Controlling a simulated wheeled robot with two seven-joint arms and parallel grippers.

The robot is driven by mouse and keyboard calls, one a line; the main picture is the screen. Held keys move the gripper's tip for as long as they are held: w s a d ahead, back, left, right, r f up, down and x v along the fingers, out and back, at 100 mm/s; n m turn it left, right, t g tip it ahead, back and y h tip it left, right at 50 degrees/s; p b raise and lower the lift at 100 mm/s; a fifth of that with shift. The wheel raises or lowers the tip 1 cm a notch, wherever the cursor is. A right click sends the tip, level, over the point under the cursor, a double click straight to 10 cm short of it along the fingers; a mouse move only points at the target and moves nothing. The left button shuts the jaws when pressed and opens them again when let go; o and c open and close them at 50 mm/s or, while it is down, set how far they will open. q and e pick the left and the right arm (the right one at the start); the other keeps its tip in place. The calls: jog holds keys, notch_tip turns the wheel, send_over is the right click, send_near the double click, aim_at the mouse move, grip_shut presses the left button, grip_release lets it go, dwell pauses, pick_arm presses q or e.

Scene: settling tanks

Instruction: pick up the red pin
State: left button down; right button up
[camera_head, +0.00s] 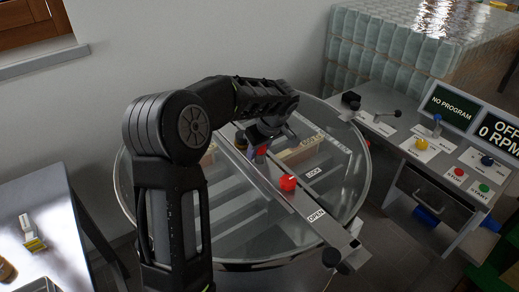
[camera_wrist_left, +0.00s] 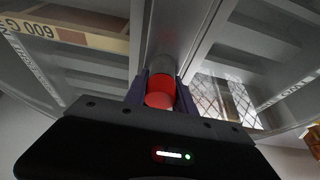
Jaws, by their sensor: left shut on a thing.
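The red pin (camera_wrist_left: 160,90) shows in the left wrist view as a short red cylinder between the two dark blue finger pads. My left gripper (camera_wrist_left: 160,96) is shut on it. A grey, rounded part lies directly beyond the red end; I cannot tell whether it belongs to the pin. In the head view my left gripper (camera_head: 260,150) reaches down over the grey bar across the round glass lid, and only a little red shows between its fingers. My right gripper is in neither view.
A red knob (camera_head: 288,183) sits on the grey bar (camera_head: 318,219), near LOCK and OPEN labels. The round glass lid (camera_head: 345,185) lies under my arm. A control desk (camera_head: 405,140) with coloured buttons stands right. A grey table (camera_head: 40,210) stands left.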

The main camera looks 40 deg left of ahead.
pick_arm(q)
notch_tip(320, 180, up, 10)
jog(key=p, duration=0.5)
